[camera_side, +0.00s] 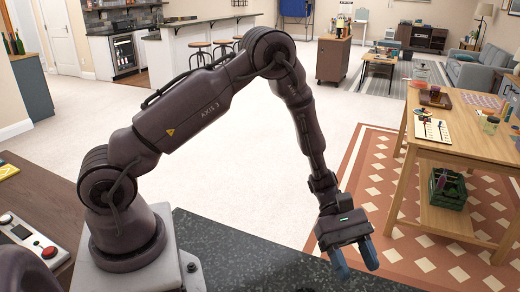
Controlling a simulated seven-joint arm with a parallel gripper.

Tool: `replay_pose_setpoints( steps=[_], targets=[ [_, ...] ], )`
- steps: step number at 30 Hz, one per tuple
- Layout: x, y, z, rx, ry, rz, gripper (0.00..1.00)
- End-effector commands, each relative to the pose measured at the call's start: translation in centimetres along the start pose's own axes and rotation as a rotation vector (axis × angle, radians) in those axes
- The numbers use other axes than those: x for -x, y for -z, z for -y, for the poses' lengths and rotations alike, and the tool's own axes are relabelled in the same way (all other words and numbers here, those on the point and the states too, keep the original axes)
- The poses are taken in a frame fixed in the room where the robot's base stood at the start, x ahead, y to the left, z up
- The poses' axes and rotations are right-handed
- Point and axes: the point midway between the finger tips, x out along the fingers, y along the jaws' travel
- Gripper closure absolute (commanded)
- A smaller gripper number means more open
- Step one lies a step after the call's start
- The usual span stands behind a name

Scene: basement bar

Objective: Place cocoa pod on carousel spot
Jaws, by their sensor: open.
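My gripper (356,262) hangs at the end of my arm, pointing down over the right part of the dark speckled counter (240,262). Its two blue fingers are apart, with nothing seen between them. I cannot pick out a cocoa pod for certain. I cannot pick out a carousel for certain either. A dark reddish-brown object (436,97) stands on the wooden table at the right, too small to identify. The table is well apart from my gripper.
The wooden table (470,150) also bears a pale board with small pieces (432,130) and a jar (490,125). A green crate (460,192) sits on its lower shelf. A control box with a red button (48,252) lies at the left. Open floor lies beyond the counter.

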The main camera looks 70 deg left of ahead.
Motion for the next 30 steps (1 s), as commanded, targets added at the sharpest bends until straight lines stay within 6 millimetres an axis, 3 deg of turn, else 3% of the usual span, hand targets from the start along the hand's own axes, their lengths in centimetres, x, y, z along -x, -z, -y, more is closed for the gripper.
replay_pose_setpoints(
  steps=[6, 15, 21, 30],
  targets=[
    [4.6, -7.2, 2.1, -0.352, 0.124, -0.179, 0.5],
    [11.3, -13.9, 7.8, -0.851, 0.297, -0.518, 0.5],
    [15.6, -16.4, 12.0, -1.153, 0.402, -0.79, 0.5],
    [20.5, -18.1, 16.5, -1.457, 0.534, -1.163, 0.5]
  ],
)
